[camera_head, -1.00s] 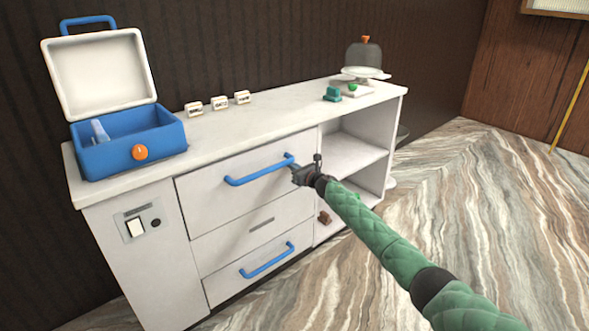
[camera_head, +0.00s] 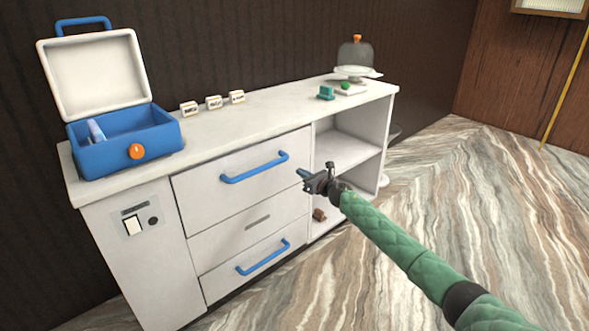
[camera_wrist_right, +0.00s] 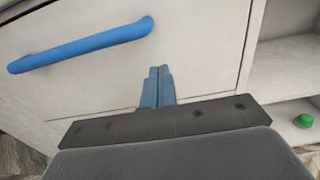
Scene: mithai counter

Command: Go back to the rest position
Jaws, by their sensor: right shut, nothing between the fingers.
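My right gripper (camera_head: 303,175) is in front of the white counter (camera_head: 240,129), beside the right end of the upper drawer, with its green padded arm coming in from the lower right. In the right wrist view its blue fingers (camera_wrist_right: 158,87) are together with nothing between them. The upper drawer's blue handle (camera_head: 254,168) is apart from the fingers; it also shows in the wrist view (camera_wrist_right: 82,45) at the upper left. The drawers look shut. My left gripper is not in view.
A blue box (camera_head: 125,140) with its lid (camera_head: 92,75) open stands on the counter's left end. Several small label blocks (camera_head: 213,102), a teal object (camera_head: 326,93) and a domed stand (camera_head: 358,72) are also on top. Open shelves (camera_head: 347,150) are at the right. The floor (camera_head: 450,200) at right is clear.

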